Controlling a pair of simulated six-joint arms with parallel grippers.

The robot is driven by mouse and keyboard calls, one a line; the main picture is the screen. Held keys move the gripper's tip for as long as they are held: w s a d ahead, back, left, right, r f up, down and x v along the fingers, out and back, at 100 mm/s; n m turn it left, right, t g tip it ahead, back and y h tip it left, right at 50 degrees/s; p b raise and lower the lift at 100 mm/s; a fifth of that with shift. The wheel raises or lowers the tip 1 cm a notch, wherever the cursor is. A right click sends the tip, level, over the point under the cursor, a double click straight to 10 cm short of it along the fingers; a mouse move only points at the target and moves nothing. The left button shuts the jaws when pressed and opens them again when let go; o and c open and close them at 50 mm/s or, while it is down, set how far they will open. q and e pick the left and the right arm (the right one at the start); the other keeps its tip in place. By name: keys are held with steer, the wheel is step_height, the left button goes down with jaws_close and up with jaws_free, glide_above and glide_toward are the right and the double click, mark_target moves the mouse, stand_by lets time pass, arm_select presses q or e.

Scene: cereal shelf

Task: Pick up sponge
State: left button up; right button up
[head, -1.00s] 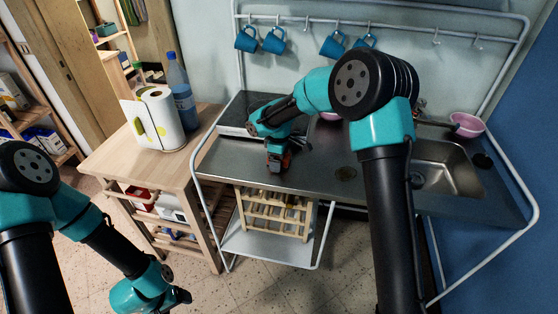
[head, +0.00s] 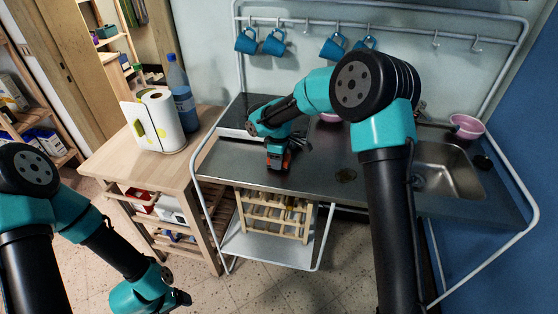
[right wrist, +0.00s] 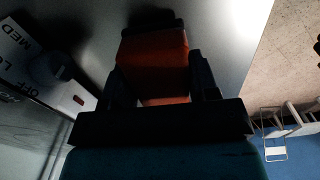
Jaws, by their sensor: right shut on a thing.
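My right gripper (head: 278,168) is low over the steel counter of the sink unit (head: 232,160), in front of the hob. It is shut on the sponge, an orange-red block that fills the space between the dark fingers in the right wrist view (right wrist: 154,62). In the head view only a small orange patch of the sponge (head: 287,160) shows beside the fingers. I cannot tell whether the sponge touches the counter. My left gripper (head: 181,298) is at the lower left, above the floor and away from the counter. Its jaw opening cannot be made out.
A hob (head: 240,118) lies behind the right gripper. A wooden cart (head: 120,165) at left carries a paper towel roll (head: 160,120) and a blue bottle (head: 180,90). The sink (head: 445,170) and a pink bowl (head: 466,126) are at right. Mugs hang above.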

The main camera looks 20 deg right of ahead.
steer(key=shift+r, duration=0.9)
steer(key=shift+s+a+r, duration=0.15)
steer(key=shift+s+r, duration=0.25)
steer(key=shift+r, duration=0.15)
steer(key=s+a+r, duration=0.1)
steer(key=s+a, duration=0.3)
steer(key=s, duration=1)
steer(key=shift+s+r, duration=0.2)
steer(key=shift+s, duration=0.15)
